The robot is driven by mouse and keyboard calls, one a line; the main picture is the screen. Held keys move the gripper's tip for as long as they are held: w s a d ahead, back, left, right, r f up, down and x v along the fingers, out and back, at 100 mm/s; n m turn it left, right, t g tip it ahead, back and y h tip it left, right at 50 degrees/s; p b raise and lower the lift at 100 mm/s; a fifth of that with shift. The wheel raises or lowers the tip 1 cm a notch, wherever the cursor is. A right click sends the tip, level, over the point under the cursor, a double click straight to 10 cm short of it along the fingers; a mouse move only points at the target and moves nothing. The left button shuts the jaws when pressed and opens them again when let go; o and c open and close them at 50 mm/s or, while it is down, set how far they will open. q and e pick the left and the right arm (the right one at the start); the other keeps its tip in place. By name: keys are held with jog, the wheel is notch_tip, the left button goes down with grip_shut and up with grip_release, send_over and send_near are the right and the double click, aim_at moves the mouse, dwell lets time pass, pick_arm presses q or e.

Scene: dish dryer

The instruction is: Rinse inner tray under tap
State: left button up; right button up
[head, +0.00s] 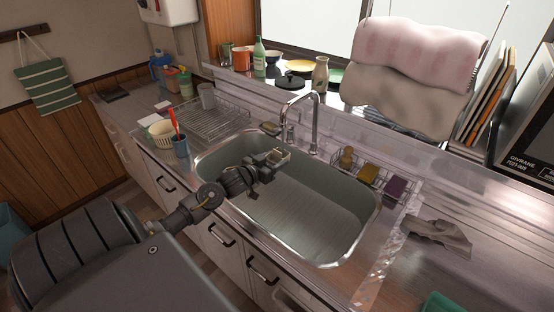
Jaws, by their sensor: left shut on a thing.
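The silver tap (317,122) rises behind the sink, and its curved spout reaches left over the basin. My left gripper (273,162) is over the left back part of the steel sink (310,208), below the spout. It is shut on a small pale thing (279,155), which looks like the inner tray; its shape is partly hidden by the fingers. I cannot make out any water running from the spout. My right gripper is not in view.
A wire dish rack (212,122) stands left of the sink, with a blue cup (180,146) in front of it. A wire caddy (366,174) with sponges sits at the back right. A grey cloth (440,236) lies on the right counter. The basin looks empty.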

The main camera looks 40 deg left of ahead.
pick_arm(q)
jog(key=shift+s+d+r+p, duration=0.1)
jog(key=shift+s+d+p, duration=0.25)
jog(key=shift+d, duration=0.2)
jog(key=shift+s+d+r+p, duration=0.1)
jog(key=shift+s+d+p, duration=0.1)
jog(key=shift+d+p, duration=0.3)
jog(key=s+d, duration=0.1)
jog(key=s+d+p, duration=0.1)
jog(key=d, duration=0.1)
jog(key=s+d+p, duration=0.1)
jog(key=d, duration=0.1)
jog(key=shift+f, duration=0.15)
jog(key=shift+w, duration=0.1)
dwell(0.6)
jog(key=s+d+r+p, duration=0.2)
jog(key=d+r+p, duration=0.2)
jog(key=p, duration=0.2)
jog(key=shift+s, duration=0.3)
